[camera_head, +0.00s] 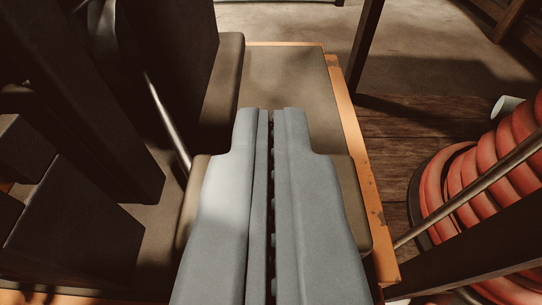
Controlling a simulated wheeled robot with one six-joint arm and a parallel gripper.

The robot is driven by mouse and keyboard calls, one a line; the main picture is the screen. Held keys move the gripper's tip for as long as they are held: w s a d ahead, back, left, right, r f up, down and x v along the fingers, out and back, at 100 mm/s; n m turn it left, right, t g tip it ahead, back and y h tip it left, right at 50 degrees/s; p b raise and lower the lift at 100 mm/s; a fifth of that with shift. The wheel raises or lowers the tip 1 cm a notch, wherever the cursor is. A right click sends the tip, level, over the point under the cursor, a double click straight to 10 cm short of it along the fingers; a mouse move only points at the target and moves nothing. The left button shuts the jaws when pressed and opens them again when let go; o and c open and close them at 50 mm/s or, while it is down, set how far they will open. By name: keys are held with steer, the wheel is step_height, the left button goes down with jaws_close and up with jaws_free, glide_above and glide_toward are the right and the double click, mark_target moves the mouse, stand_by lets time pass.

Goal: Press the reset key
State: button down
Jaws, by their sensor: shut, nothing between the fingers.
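My gripper (271,112) is shut and empty, its two grey fingers side by side and pointing away from me in the middle of the view. It is over a dark grey panel (285,80) with a worn orange edge (352,140). A dark rounded block (352,205) is partly hidden under the fingers. No reset key can be made out in this view; it may be hidden by the gripper or out of frame.
Large dark machine parts (85,90) and a thin metal rod (168,120) stand close on the left. A coiled red hose (470,180) lies at the right, crossed by a metal bar (480,185). The wooden floor (415,125) shows beyond the orange edge.

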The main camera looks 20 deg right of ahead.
steer(key=v, duration=1)
steer(key=shift+r, duration=0.2)
steer(key=shift+r, duration=0.1)
stand_by(0.4)
steer(key=s+a+r+n+t+y, duration=0.1)
steer(key=s+a+r, duration=0.55)
steer(key=r, duration=0.35)
steer(key=s+a+r+n+t+y, duration=0.1)
steer(key=s+a+r, duration=0.55)
steer(key=r, duration=0.45)
steer(key=s+a+r, duration=0.2)
steer(key=s+r, duration=0.1)
steer(key=s, duration=0.5)
steer(key=s+a+r+y, duration=0.1)
steer(key=s+a+r, duration=0.2)
steer(key=s, duration=0.5)
steer(key=s+a+r+n+y, duration=0.1)
steer(key=s+a+r, duration=0.2)
steer(key=s+r, duration=0.2)
steer(key=s, duration=0.3)
steer(key=shift+s+t, duration=0.4)
